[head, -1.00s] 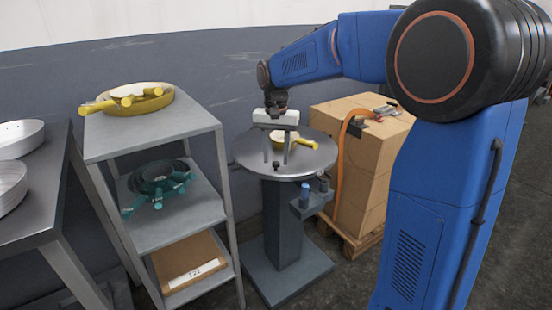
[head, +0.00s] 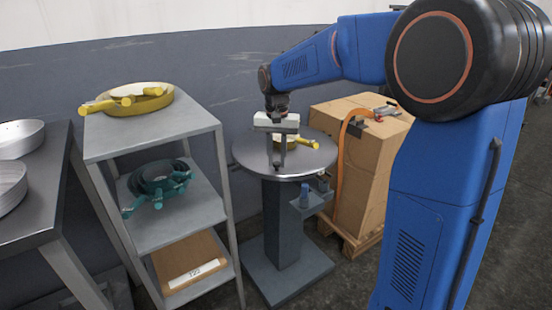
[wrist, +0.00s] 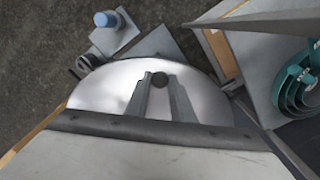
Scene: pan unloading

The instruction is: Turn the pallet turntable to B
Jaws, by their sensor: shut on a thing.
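The pallet turntable (head: 250,158) is a round, shiny metal disc on a dark grey pedestal. A yellow-handled pan (head: 294,145) lies on its far part. My gripper (head: 279,168) points down at the near part of the disc. In the wrist view its two fingers are shut on a small dark knob (wrist: 160,79) near the disc's rim. The fingers hide the knob in the head view. I cannot make out any letter mark on the turntable (wrist: 105,88).
A grey shelf (head: 205,118) at left holds yellow pans (head: 150,104), teal pans (head: 158,190) and a labelled box (head: 190,265). A large carton (head: 375,165) on a pallet stands close at right. A blue cylinder (head: 304,197) sits on a pedestal bracket.

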